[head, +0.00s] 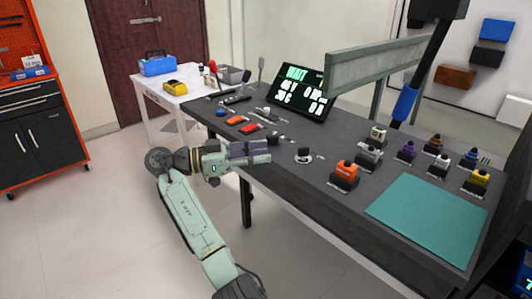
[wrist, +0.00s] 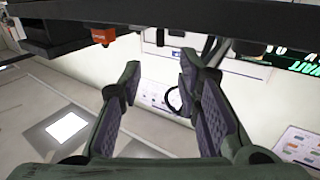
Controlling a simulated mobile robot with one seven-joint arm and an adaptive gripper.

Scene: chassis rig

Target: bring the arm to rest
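My arm, pale green, reaches up from the bottom of the head view. My gripper (head: 262,153) points right, in front of the near edge of the dark workbench (head: 290,175). In the wrist view my gripper (wrist: 160,70) has its two dark-padded fingers spread apart with nothing between them. I cannot tell from these views how far the fingertips are from the bench edge.
The bench carries a lit display (head: 297,93), a teal mat (head: 430,221), an orange-topped block (head: 344,176) and several small connectors and tools. A white table (head: 191,95) with a blue box (head: 158,66) stands behind. An orange cabinet (head: 42,110) is far left. The floor at left is clear.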

